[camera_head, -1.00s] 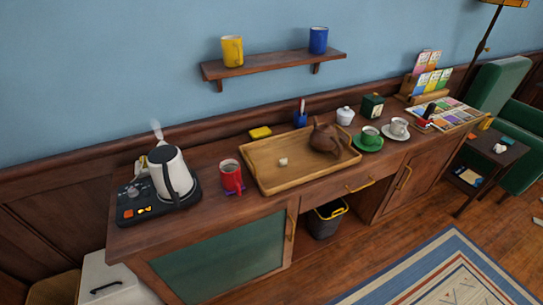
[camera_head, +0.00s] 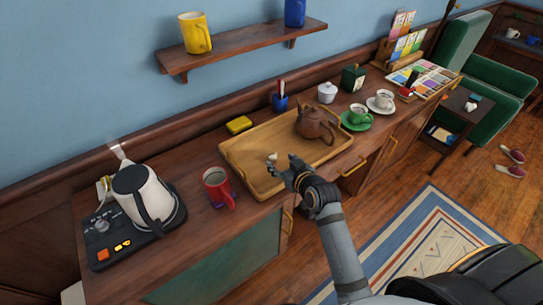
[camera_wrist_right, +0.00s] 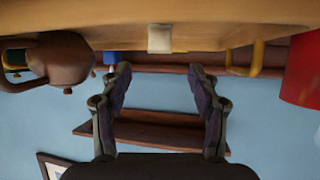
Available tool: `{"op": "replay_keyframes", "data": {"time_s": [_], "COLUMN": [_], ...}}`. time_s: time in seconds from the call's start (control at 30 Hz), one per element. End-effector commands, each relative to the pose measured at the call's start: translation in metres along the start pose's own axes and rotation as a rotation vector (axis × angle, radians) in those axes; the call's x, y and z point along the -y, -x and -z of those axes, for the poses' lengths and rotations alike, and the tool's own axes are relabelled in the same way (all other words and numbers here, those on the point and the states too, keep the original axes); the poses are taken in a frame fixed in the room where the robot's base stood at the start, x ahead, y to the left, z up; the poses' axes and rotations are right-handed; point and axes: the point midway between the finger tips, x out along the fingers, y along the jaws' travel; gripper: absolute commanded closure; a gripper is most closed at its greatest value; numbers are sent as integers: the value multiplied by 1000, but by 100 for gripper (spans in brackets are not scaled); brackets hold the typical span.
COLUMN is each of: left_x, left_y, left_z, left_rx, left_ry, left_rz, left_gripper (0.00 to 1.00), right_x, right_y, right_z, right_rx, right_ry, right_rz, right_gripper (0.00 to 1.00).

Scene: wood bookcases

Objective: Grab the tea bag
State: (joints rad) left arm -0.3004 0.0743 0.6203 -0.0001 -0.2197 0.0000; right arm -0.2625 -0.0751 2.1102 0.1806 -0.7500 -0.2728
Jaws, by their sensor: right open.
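A small cream-coloured packet, which looks like the tea bag (camera_head: 272,157), lies on the wooden tray (camera_head: 262,187). It also shows in the right wrist view (camera_wrist_right: 159,38), straight ahead between the fingers and beyond their tips. My right gripper (camera_head: 288,166) is over the tray's front edge, just right of the packet in the head view. Its fingers (camera_wrist_right: 160,69) are spread apart with nothing between them. My left gripper is not in view.
A brown teapot (camera_head: 313,124) stands on the tray's right part. A red mug (camera_head: 217,186) and a kettle (camera_head: 148,192) stand left of the tray. A shelf (camera_head: 245,48) hangs above.

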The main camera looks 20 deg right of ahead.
Motion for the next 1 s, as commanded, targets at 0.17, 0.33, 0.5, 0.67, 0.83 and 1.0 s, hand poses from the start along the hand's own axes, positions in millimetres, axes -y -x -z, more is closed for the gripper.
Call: {"op": "replay_keyframes", "data": {"time_s": [0.17, 0.33, 0.5, 0.67, 0.83, 1.0], "left_x": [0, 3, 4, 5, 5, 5], "left_y": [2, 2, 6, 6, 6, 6], "left_z": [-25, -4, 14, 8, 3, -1], "left_rx": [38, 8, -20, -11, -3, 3], "left_ry": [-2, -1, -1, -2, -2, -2], "left_rz": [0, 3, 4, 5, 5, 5], "left_gripper": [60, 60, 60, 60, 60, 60], "right_x": [0, 0, 0, 0, 0, 0], "right_y": [-22, -28, -56, -74, -76, -76], "right_z": [0, 0, -5, -6, -6, -6], "right_rx": [-1, -1, 0, 0, -2, -1], "right_ry": [0, 0, 1, 1, 1, 1], "right_rz": [0, 0, 0, -1, -2, -1], "right_gripper": [39, 39, 39, 39, 39, 53]}}
